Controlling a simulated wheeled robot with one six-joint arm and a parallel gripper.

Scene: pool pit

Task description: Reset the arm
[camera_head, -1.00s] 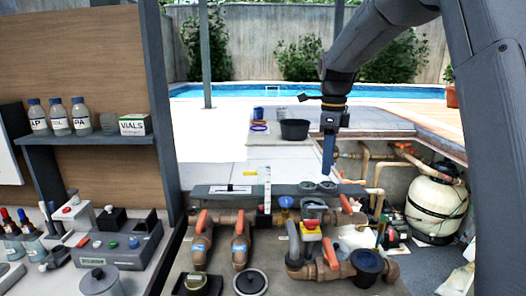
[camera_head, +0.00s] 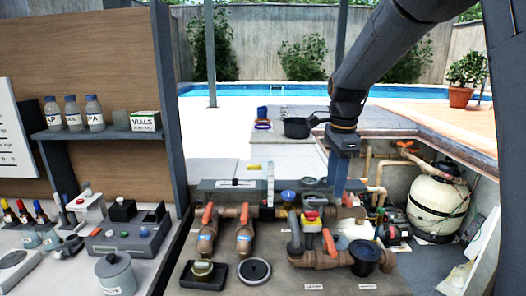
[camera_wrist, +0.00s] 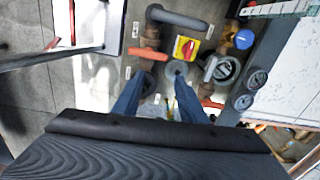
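My gripper (camera_head: 338,188) hangs from my arm, fingers down, above the back part of the pipework on the right half of the bench. In the wrist view its two blue fingers (camera_wrist: 160,76) stand apart with nothing seen between them. Below them show a red-and-yellow switch (camera_wrist: 186,47), orange-handled pipe valves and grey fittings. The same switch (camera_head: 311,215) shows in the head view, left of and in front of the fingers. I cannot tell how high the fingertips are above the pipes.
A shelf (camera_head: 95,134) with bottles and a vials box (camera_head: 146,121) is at left, above a bench with test gear. A black pot (camera_head: 296,128) stands on the deck behind. A white filter tank (camera_head: 437,203) sits in the pit at right. The pool (camera_head: 265,89) lies beyond.

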